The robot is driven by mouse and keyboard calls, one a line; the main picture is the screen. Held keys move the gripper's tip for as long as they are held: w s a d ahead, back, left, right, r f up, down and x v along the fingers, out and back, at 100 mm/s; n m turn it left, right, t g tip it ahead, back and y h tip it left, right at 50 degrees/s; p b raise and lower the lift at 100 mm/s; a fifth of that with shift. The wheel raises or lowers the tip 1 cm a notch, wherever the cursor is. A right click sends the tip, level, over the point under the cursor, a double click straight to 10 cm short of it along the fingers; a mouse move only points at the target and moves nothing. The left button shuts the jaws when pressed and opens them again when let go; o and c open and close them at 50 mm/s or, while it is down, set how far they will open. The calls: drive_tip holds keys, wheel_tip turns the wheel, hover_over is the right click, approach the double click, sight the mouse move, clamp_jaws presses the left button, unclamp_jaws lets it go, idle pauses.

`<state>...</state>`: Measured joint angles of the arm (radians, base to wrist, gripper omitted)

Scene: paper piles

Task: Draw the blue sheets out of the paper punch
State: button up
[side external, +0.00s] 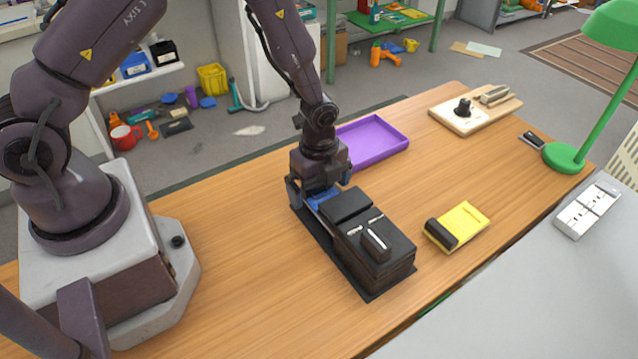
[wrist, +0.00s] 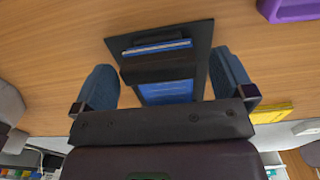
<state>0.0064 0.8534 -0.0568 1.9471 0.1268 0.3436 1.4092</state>
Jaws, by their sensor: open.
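The black paper punch (side external: 372,245) stands on its dark base plate in the middle of the table. Blue sheets (side external: 322,198) show at its end nearest my arm. In the wrist view the blue sheets (wrist: 168,92) lie between my fingers, with a dark bar of the punch across them and a blue edge beyond it. My gripper (side external: 318,188) is over that end of the punch, pointing down. It is open, with one blue finger on each side of the sheets in the wrist view (wrist: 164,72), and a gap shows on both sides. The fingertips' exact height is unclear.
A purple tray (side external: 390,150) lies behind the punch. A yellow pad with a dark block (side external: 463,222) lies to its right. A wooden board with a black knob (side external: 443,116) is farther back, near a green lamp (side external: 572,155). The table left of the punch is clear.

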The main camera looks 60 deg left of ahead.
drive_tip(key=c, duration=1.1)
drive_tip(key=shift+r, duration=0.1)
drive_tip(key=shift+r, duration=0.2)
drive_tip(key=shift+a, duration=4)
